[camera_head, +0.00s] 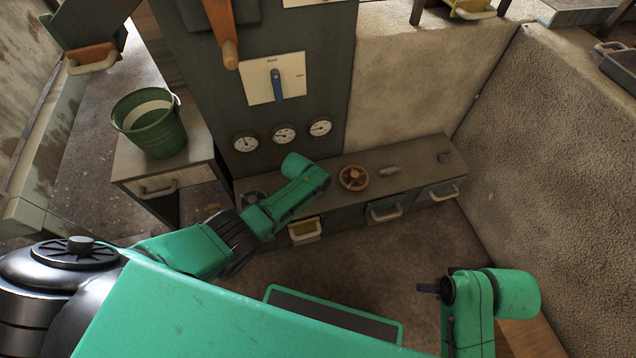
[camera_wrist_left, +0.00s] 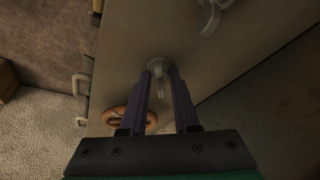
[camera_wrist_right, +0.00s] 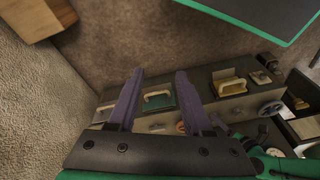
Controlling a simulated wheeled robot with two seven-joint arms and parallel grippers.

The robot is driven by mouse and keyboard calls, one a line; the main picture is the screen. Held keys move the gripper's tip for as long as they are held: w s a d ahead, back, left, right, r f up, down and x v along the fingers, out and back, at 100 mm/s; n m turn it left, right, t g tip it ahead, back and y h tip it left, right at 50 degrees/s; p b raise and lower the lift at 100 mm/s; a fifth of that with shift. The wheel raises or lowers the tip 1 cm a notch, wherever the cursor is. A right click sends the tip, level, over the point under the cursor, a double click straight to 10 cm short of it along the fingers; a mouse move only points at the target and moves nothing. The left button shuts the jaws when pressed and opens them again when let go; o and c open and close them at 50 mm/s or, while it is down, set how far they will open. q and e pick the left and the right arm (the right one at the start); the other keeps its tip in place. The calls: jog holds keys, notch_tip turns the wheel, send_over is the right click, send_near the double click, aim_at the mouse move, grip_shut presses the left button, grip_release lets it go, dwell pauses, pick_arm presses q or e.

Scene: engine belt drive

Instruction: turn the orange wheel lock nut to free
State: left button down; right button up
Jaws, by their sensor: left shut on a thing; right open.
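The orange wheel (camera_head: 353,178) lies on the low bench, right of my left arm in the head view. It also shows in the left wrist view (camera_wrist_left: 130,118), partly behind a finger, and in the right wrist view (camera_wrist_right: 180,127). In the left wrist view my left gripper (camera_wrist_left: 162,80) is shut on a small grey nut-like fitting (camera_wrist_left: 161,68) with a round head, standing beside the orange wheel. The head view hides this gripper behind my arm. My right gripper (camera_wrist_right: 155,80) is open and empty, in front of the bench; it shows small in the head view (camera_head: 428,288).
The bench (camera_head: 415,170) has drawers with handles. A grey fitting (camera_head: 390,171) and a round knob (camera_head: 444,157) sit right of the wheel. A panel with gauges (camera_head: 284,134) stands behind; a green bucket (camera_head: 155,130) is left.

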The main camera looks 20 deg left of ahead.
pick_arm(q)
jog(key=shift+s+d+n, duration=0.1)
jog(key=shift+n, duration=0.4)
jog(key=shift+n+y, duration=0.6)
jog(key=shift+n, duration=0.3)
jog(key=shift+d+f+n+y, duration=0.1)
jog(key=shift+n+y, duration=0.2)
jog(key=shift+n, duration=1.1)
jog(key=n+y+b, duration=0.2)
jog(key=n+b, duration=0.1)
jog(key=n, duration=0.2)
jog(key=shift+d, duration=0.2)
jog(key=shift+n+g+y+b, duration=0.3)
jog(key=shift+n, duration=0.2)
pick_arm(e)
jog(key=w+a+f+t+y, duration=0.3)
jog(key=w+a+f+t, duration=0.1)
jog(key=w+a+f, duration=0.1)
jog(key=shift+a+f+n, duration=0.3)
jog(key=shift+a+f, duration=0.2)
jog(key=shift+a, duration=0.8)
